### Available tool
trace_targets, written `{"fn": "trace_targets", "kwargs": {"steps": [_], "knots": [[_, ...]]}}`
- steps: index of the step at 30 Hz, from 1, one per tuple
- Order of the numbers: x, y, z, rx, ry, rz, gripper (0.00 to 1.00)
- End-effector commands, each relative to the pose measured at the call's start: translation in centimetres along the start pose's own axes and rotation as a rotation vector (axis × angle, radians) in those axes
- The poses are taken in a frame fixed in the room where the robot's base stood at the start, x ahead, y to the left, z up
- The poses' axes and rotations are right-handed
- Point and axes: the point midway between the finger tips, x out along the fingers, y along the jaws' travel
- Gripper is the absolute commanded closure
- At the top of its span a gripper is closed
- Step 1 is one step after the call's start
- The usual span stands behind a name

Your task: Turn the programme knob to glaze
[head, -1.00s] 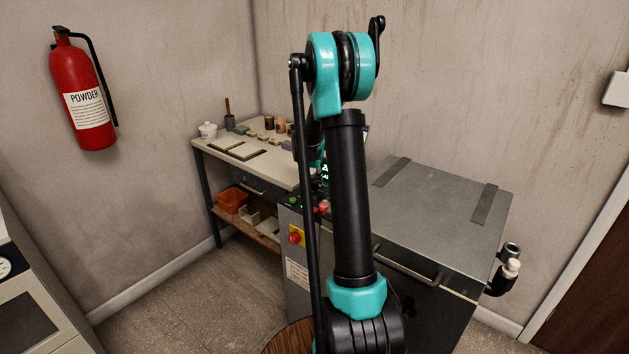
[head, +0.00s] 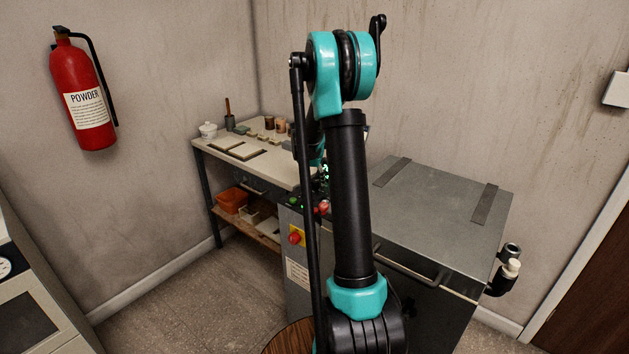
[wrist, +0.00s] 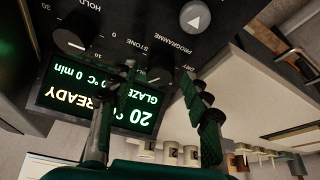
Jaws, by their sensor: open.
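In the wrist view, which is upside down, the programme knob (wrist: 160,74) is a dark knob on the black control panel (wrist: 125,22). The words PROGRAMME, STONE and DRY are printed around it. My gripper (wrist: 158,80) is open, with one finger on each side of the knob; I cannot tell whether either touches it. The green-lit display (wrist: 100,97) reads READY, 20 °C and GLAZE, partly covered by a finger. The knob's exact pointer direction is unclear. In the head view my arm hides the gripper and knob.
Another dark knob (wrist: 72,40), marked HOLD, and a grey arrow button (wrist: 195,16) are on the panel. The head view shows the steel kiln (head: 440,205), a red stop button (head: 295,237), a worktable (head: 285,172) with small pots, and a fire extinguisher (head: 80,85).

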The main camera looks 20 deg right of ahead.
Motion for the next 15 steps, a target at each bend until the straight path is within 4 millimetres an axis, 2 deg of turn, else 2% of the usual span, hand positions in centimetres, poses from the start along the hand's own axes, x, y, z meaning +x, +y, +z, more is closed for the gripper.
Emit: {"fn": "trace_targets", "kwargs": {"steps": [15], "knots": [[-9.2, 0.0, 0.1, -0.001, 0.000, 0.000, 0.51]]}}
